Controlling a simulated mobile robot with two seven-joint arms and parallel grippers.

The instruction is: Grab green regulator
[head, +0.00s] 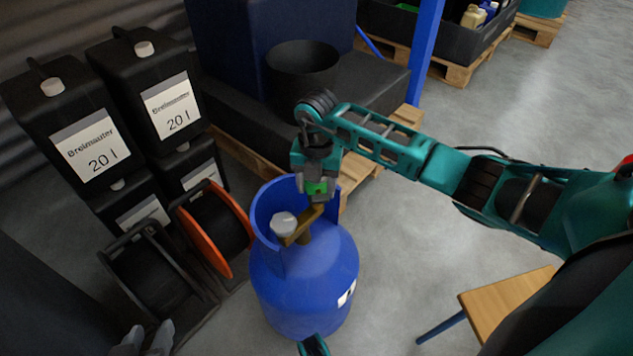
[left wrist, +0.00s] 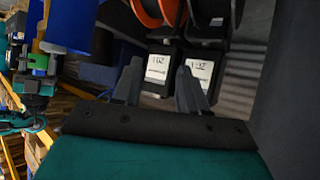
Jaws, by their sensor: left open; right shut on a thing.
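The green regulator (head: 317,188) sits between the fingers of my right gripper (head: 316,187), which is shut on it above the blue gas cylinder (head: 305,285). The fingers hide much of it. It is right at the end of the cylinder's brass valve (head: 302,230); I cannot tell whether it is joined to it. A grey knob (head: 284,224) tops the valve. The left wrist view also shows the regulator (left wrist: 38,62) in the right gripper. My left gripper (head: 147,338) is open and empty at the bottom left, with its fingers (left wrist: 160,90) apart in the left wrist view.
Black canisters (head: 85,140) with white labels are stacked at the left. An orange-rimmed reel (head: 213,228) and a black reel (head: 152,268) stand beside the cylinder. A black bucket (head: 302,75) is behind. A wooden stool (head: 505,300) is at the lower right. Floor right of the cylinder is clear.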

